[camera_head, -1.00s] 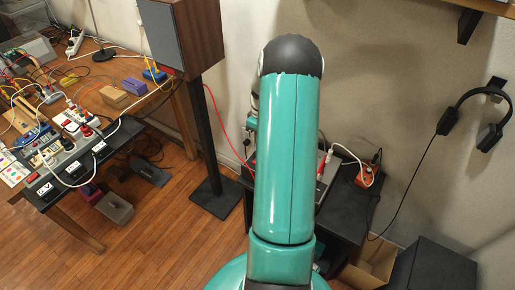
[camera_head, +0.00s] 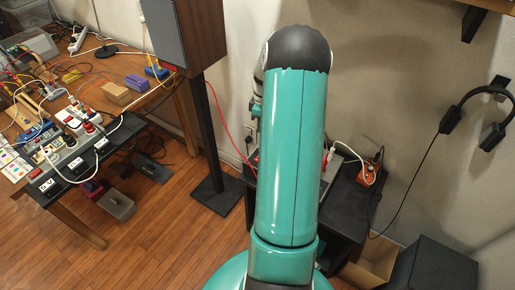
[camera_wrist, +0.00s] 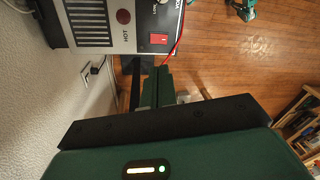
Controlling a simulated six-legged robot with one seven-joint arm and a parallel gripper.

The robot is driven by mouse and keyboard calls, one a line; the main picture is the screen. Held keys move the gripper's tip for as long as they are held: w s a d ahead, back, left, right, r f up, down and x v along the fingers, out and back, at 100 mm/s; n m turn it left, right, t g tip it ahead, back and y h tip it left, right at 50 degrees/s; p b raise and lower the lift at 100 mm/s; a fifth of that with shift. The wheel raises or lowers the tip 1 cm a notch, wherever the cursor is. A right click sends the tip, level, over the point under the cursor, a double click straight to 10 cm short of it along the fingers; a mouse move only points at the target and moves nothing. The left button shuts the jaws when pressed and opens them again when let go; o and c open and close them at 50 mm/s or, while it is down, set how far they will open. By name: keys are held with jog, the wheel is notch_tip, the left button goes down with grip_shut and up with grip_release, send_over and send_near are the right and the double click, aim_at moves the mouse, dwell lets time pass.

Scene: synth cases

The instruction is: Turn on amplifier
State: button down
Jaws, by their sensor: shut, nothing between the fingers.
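The amplifier (camera_wrist: 90,25) shows at the top of the wrist view, with a dark grille, a silver panel, a round dark red spot by the word HOT, and knobs. Its red rocker switch (camera_wrist: 158,39) sits on the panel near the right edge; I cannot tell its position. My gripper (camera_wrist: 158,70) is shut and empty, its green fingers pointing toward the panel just below the switch in the picture. I cannot tell whether they touch it. In the head view my arm hides the gripper and most of the amplifier.
A red cable (camera_wrist: 179,32) runs beside the switch. The black stand (camera_head: 346,209) holds an orange power box (camera_head: 367,174) with cables. A speaker (camera_head: 178,35) stands left of my arm, and a wooden table with cluttered electronics (camera_head: 75,155) is farther left. Headphones (camera_head: 487,112) hang at right.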

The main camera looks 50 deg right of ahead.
aim_at(256, 160)
jog(key=n, duration=0.9)
jog(key=a+n, duration=0.1)
jog(key=n, duration=0.4)
jog(key=shift+s+r+n, duration=0.1)
jog(key=shift+r+n, duration=0.05)
jog(key=shift+n, duration=0.15)
jog(key=shift+a, duration=0.1)
jog(key=f, duration=0.4)
jog(key=a+f, duration=0.1)
jog(key=f, duration=0.9)
jog(key=shift+a, duration=0.3)
jog(key=shift+a+f, duration=0.15)
jog(key=shift+f, duration=0.05)
jog(key=shift+s, duration=0.1)
jog(key=shift+d+r, duration=0.2)
jog(key=shift+d, duration=0.65)
